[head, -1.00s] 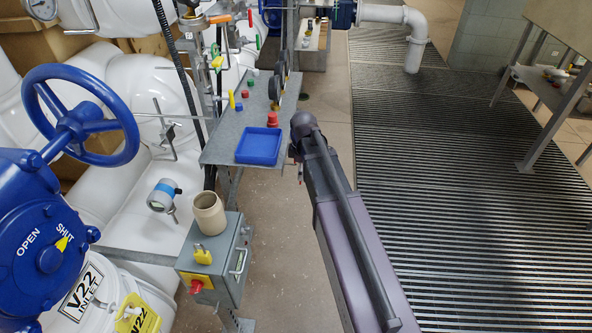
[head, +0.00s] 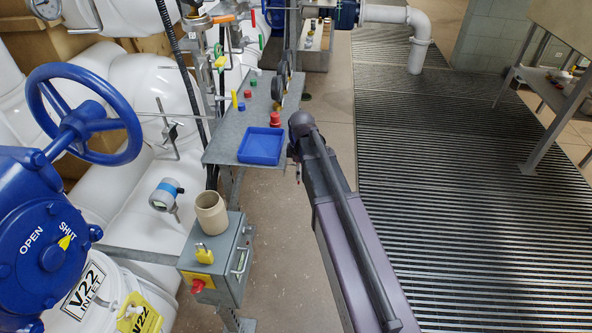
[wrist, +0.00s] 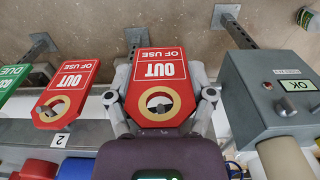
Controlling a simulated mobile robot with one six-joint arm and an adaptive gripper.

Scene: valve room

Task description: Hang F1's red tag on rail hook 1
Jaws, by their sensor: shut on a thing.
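My gripper (wrist: 161,92) is shut on a red tag (wrist: 158,66) reading "OUT OF USE", with one finger at each side edge. The tag's round hole has a yellow ring. A grey piece shows in the hole, but I cannot tell whether it is a hook through it or something behind. To the left, a second red tag (wrist: 68,88) hangs by its hole on a hook above a label "2" (wrist: 60,140). A label for hook 1 is not visible. In the head view my arm hides the gripper and held tag.
In the wrist view a green tag (wrist: 12,77) is at the far left, and a grey box with an "OK" display (wrist: 290,85) stands close on the right. In the head view a shelf (head: 225,140) carries a blue tray (head: 261,146) left of my arm.

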